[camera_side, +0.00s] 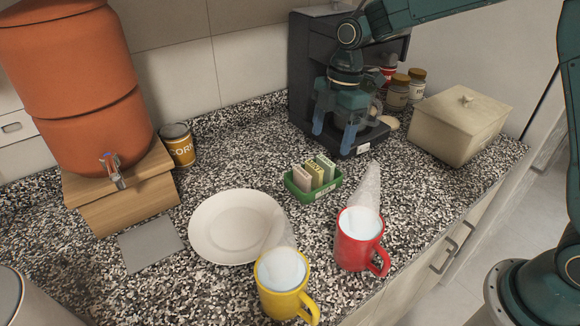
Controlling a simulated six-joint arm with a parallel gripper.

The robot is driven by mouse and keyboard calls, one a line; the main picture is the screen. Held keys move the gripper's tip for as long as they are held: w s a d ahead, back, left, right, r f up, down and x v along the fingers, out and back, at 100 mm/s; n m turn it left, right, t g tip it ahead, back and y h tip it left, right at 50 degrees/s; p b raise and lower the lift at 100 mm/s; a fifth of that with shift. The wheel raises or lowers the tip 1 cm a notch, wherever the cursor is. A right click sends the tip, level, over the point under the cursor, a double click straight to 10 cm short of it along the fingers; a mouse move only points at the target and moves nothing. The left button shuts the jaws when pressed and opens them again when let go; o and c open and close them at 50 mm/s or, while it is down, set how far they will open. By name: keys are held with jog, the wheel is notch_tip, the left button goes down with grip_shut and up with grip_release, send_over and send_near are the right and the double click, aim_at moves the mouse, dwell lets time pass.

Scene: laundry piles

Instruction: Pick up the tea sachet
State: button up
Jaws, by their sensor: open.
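Several tea sachets (314,174) stand upright side by side in a small green tray (325,190) near the middle of the counter. They look cream, olive-yellow and dark green. My gripper (333,138) is open and points down in front of the black coffee machine, above and behind the tray. Its two bluish fingers are spread apart and hold nothing that I can see. The gripper is apart from the sachets.
A red mug (357,245) and a yellow mug (283,285), both steaming, stand in front of the tray. A white plate (215,230) lies to the left. The coffee machine (300,75) is close behind my gripper. A cream lidded box (445,130) stands right, a corn can (178,148) left.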

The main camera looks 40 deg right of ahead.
aim_at(326, 160)
jog(key=shift+a+f, duration=0.1)
jog(key=shift+f, duration=0.45)
jog(key=shift+f, duration=0.1)
jog(key=shift+a+f, duration=0.2)
jog(key=shift+f, duration=1.05)
jog(key=shift+a+f, duration=0.15)
jog(key=shift+f, duration=1.05)
jog(key=shift+c, duration=0.4)
jog(key=c, duration=1)
